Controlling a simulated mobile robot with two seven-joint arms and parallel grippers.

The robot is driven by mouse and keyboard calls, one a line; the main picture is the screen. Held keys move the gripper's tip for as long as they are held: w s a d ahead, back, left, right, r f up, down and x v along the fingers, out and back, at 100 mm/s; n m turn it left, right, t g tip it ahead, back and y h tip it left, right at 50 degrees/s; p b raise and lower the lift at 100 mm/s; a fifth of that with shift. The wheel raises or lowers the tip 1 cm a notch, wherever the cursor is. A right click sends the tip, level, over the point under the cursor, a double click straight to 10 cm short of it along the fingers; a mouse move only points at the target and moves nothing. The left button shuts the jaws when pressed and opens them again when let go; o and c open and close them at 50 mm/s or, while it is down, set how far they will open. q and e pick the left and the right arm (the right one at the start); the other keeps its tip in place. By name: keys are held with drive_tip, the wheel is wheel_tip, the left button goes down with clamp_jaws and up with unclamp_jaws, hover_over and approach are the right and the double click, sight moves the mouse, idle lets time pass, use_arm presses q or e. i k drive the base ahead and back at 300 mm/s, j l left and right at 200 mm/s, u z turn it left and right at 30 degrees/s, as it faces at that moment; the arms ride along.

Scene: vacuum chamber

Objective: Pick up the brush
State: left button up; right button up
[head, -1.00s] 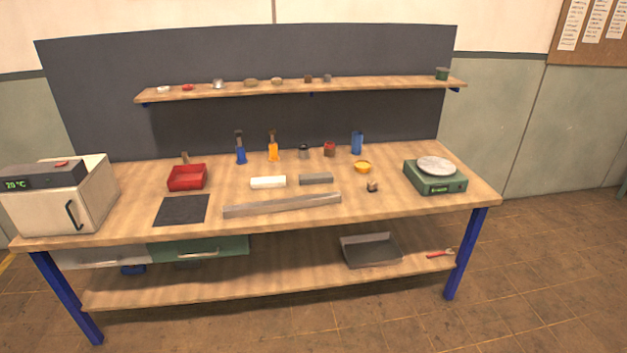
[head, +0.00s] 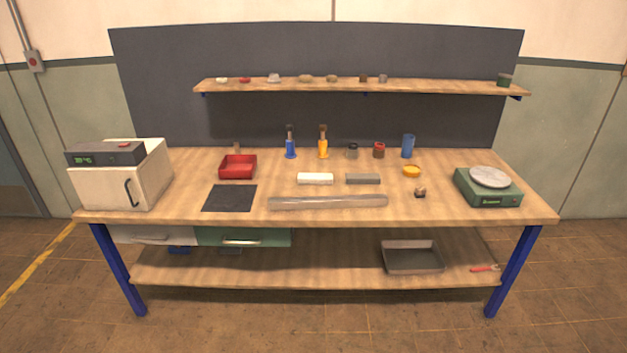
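No brush can be made out with certainty. A small red-handled tool (head: 485,268) lies at the right end of the lower shelf; it is too small to tell whether it is a brush. A small brown and dark object (head: 420,192) stands on the bench top, left of the green scale; its kind is also unclear. A brown upright piece (head: 237,147) shows behind the red tray. Neither of my grippers is in view.
The wooden bench (head: 330,215) carries a white oven (head: 150,185), red tray (head: 238,175), dark mat (head: 229,198), long grey bar (head: 328,202) and green scale (head: 488,195). A grey pan (head: 412,258) sits on the lower shelf. Floor in front is clear.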

sight(421, 191)
drive_tip(key=i, duration=2.75)
drive_tip(key=k+j+z, duration=0.1)
drive_tip(key=z, duration=0.4)
drive_tip(key=k+j+z, duration=0.1)
drive_tip(key=z, duration=0.4)
drive_tip(key=k+j+z, duration=0.1)
drive_tip(key=z, duration=0.4)
drive_tip(key=i+l+u, duration=0.1)
drive_tip(key=u, duration=0.4)
drive_tip(key=l+u, duration=0.2)
drive_tip(key=u, duration=0.25)
drive_tip(key=l+u, duration=0.2)
drive_tip(key=u, duration=0.3)
